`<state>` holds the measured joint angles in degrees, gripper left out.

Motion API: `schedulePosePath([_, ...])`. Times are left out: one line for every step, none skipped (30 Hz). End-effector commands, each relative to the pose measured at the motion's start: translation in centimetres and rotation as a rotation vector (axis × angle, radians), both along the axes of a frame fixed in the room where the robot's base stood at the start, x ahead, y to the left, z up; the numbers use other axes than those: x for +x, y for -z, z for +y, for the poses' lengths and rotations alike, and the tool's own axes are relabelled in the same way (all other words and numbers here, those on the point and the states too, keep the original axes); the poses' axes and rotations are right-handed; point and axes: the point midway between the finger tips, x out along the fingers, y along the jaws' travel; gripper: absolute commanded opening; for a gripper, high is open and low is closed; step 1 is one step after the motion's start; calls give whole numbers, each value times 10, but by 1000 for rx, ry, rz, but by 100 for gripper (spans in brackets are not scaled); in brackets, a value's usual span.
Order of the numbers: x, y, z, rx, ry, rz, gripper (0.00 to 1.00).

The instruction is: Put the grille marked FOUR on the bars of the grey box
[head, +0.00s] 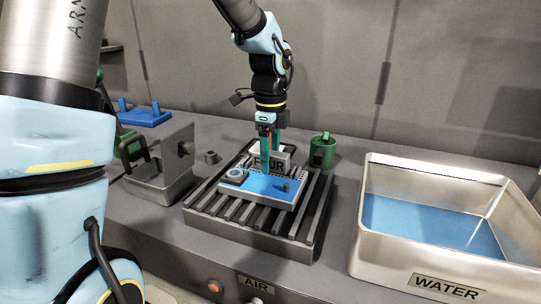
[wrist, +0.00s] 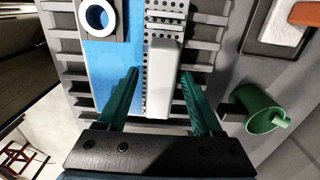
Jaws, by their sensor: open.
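In the wrist view, the blue surface (wrist: 100,68) and a pale raised handle bar (wrist: 162,75) show above the bars. My gripper (head: 270,150) is over the grille with its teal fingers down. Its fingers (wrist: 158,74) are open, one on each side of the handle bar, with gaps visible. The fingers partly hide the FOUR lettering.
A metal basin (head: 372,235) marked WATER, holding blue liquid, stands at the right. A green mug (head: 322,152) is behind the box's right end. A metal container (head: 160,182) stands at the left, with a blue item (head: 145,117) behind it. A wall closes the back.

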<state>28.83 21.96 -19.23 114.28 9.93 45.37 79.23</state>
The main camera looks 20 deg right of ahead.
Motion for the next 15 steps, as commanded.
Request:
schedulePosePath([0, 0, 0, 0, 0, 0, 67])
schedulePosePath([0, -1, 0, 0, 0, 0, 67])
schedulePosePath([0, -3, 0, -1, 0, -1, 67])
schedulePosePath([0, -5, 0, -1, 0, -1, 67])
schedulePosePath([1, -7, 0, -2, -1, -2, 67])
schedulePosePath([1, -12, -1, -3, -1, -4, 67])
schedulePosePath([1, -17, -1, -3, -2, -4, 67])
schedulePosePath([1, -21, -1, -4, -3, -4, 67])
schedulePosePath([1, -29, 0, -3, -3, -4, 67])
schedulePosePath([2, -35, 0, -4, -3, -6, 67])
schedulePosePath([2, -42, -1, -4, -2, -6, 67])
schedulePosePath([1, -50, -1, -3, -2, -5, 67])
schedulePosePath([2, -57, -1, -5, -2, -6, 67])
schedulePosePath([1, -64, -1, -5, -1, -5, 67])
schedulePosePath([1, -72, -1, -3, -1, -5, 67])
